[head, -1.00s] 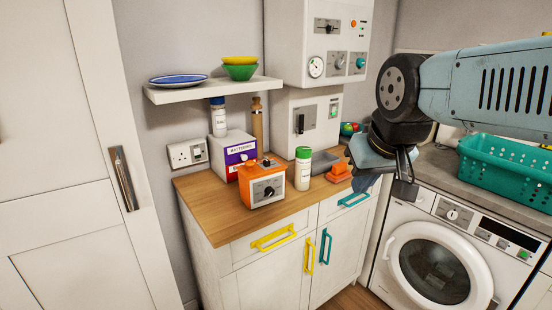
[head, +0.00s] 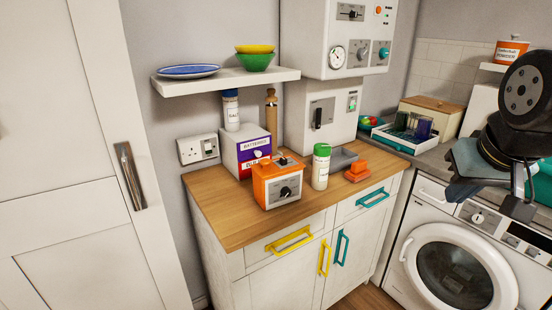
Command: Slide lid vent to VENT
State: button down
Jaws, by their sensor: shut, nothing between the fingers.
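No lid vent or VENT mark can be made out at this size. On the wooden counter (head: 215,205) stands a white container with a green lid (head: 321,166), upright. An orange-topped box with a front dial (head: 277,184) stands to its left; small dark parts on its top are too small to tell. My gripper (head: 518,208) is at the right edge, in front of the washing machine, well apart from these things. It is shut and empty, pointing down, partly hidden by my own arm.
The washing machine (head: 455,260) stands right. The counter's front left is clear.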

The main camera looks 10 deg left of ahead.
aim_at(283, 161)
jog(key=u, duration=0.25)
jog(key=k, duration=0.45)
jog(key=u, duration=0.6)
jog(key=i, duration=0.5)
jog(key=z, duration=0.05)
